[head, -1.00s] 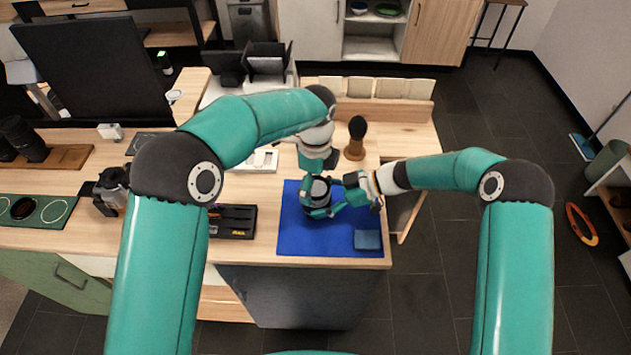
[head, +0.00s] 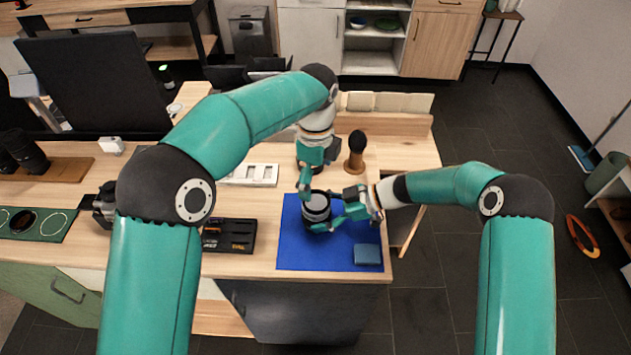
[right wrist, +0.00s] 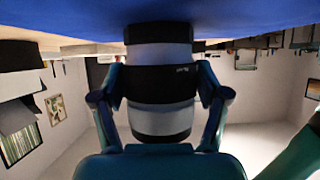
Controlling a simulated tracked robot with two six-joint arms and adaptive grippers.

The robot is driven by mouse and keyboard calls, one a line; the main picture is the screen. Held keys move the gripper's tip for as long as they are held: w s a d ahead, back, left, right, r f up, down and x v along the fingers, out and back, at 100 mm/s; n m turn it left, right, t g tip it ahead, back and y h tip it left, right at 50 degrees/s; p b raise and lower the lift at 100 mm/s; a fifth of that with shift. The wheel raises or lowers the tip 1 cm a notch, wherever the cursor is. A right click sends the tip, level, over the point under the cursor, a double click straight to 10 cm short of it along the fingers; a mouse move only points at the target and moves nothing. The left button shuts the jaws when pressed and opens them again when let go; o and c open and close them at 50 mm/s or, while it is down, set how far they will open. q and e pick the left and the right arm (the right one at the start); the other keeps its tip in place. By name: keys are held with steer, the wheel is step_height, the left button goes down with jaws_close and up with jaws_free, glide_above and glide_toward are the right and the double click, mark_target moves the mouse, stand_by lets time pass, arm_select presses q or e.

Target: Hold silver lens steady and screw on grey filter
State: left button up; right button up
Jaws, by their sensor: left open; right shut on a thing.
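The silver lens (head: 317,207), banded in silver and black, stands upright on the blue mat (head: 300,255). My right gripper (head: 330,219) is shut on it from the right. The right wrist view shows the lens (right wrist: 161,110) between the two fingers of this gripper (right wrist: 160,88), with its base at the mat. My left gripper (head: 307,187) is open, beside and just above the top of the lens at its far left side. I cannot tell whether the grey filter is on the lens; its top rim is too small to make out.
A small blue-grey block (head: 367,254) lies on the mat's near right corner. A black tray (head: 229,235) lies left of the mat. A green holder (head: 38,223) with ring marks lies far left.

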stand_by(0.3)
steer(key=o, duration=0.9)
